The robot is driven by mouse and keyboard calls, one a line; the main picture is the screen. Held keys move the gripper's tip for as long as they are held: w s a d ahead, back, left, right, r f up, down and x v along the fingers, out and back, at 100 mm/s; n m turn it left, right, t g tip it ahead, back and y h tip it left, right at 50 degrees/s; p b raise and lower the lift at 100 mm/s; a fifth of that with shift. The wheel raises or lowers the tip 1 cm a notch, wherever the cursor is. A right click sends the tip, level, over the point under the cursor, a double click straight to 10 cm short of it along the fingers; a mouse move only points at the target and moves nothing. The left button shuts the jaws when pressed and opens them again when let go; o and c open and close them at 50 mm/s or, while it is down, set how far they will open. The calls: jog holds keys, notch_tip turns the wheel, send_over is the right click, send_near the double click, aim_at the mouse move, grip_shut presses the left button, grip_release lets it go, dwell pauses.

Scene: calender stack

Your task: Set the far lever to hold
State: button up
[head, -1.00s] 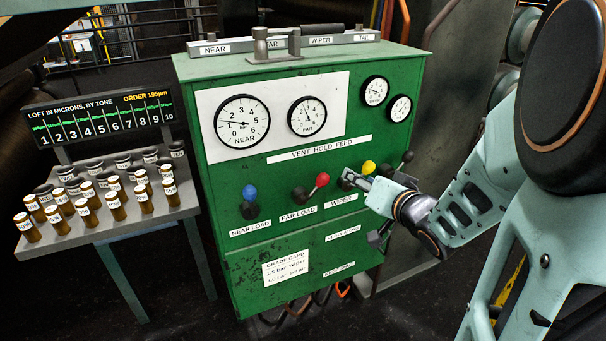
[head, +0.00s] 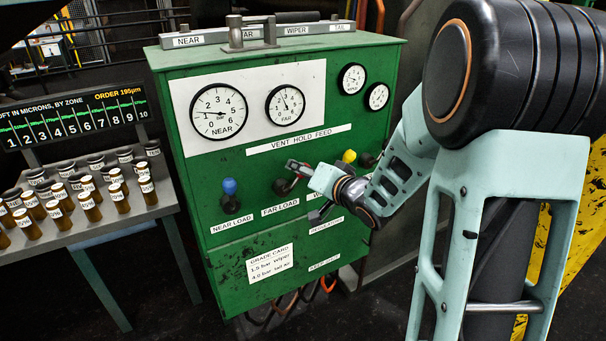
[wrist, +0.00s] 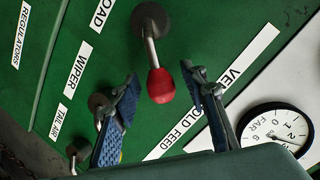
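The far lever has a dark round pivot (head: 282,186) above the FAR LOAD label on the green cabinet. In the wrist view its metal shaft and red knob (wrist: 160,86) show clearly. My gripper (head: 297,171) is at this lever in the head view and hides most of the red knob. In the wrist view my gripper (wrist: 160,92) is open, one finger on each side of the red knob, with visible gaps on both sides. The VENT HOLD FEED label (head: 298,139) runs above the levers. In the earlier head view the red knob leans right of its pivot.
The blue near lever (head: 229,187) stands to the left and the yellow wiper lever (head: 348,157) to the right. The NEAR gauge (head: 218,111) and FAR gauge (head: 285,104) are above. A side table (head: 100,220) with several brown vials stands left of the cabinet.

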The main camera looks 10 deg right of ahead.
jog(key=shift+w+f, duration=0.1)
jog(key=shift+w, duration=0.15)
grip_shut()
dwell(0.3)
